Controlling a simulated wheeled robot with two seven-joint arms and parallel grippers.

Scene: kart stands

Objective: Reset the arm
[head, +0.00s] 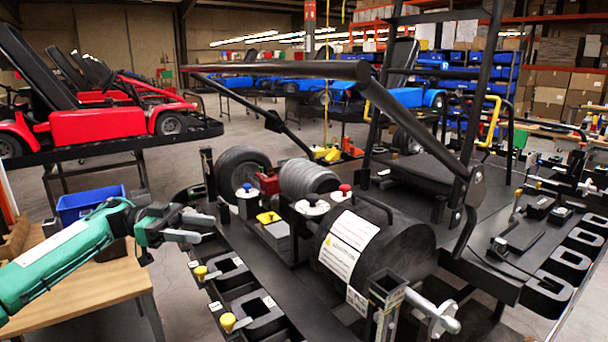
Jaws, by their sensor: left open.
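My left arm reaches in from the left with a green forearm. My left gripper (196,227) is open and empty, left of the black kart stand (272,288) and above the gap between it and the wooden table. Its grey fingers point right, toward the stand's near-left edge. I cannot tell exactly how far apart they are from the stand. My right gripper is not in view.
The stand carries a black cylinder (352,250) with white labels, a tire (240,170) and black frame bars (290,70). A wooden table (95,285) with a blue bin (88,203) is at the left. Red karts (100,122) stand behind. Grey floor shows between them.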

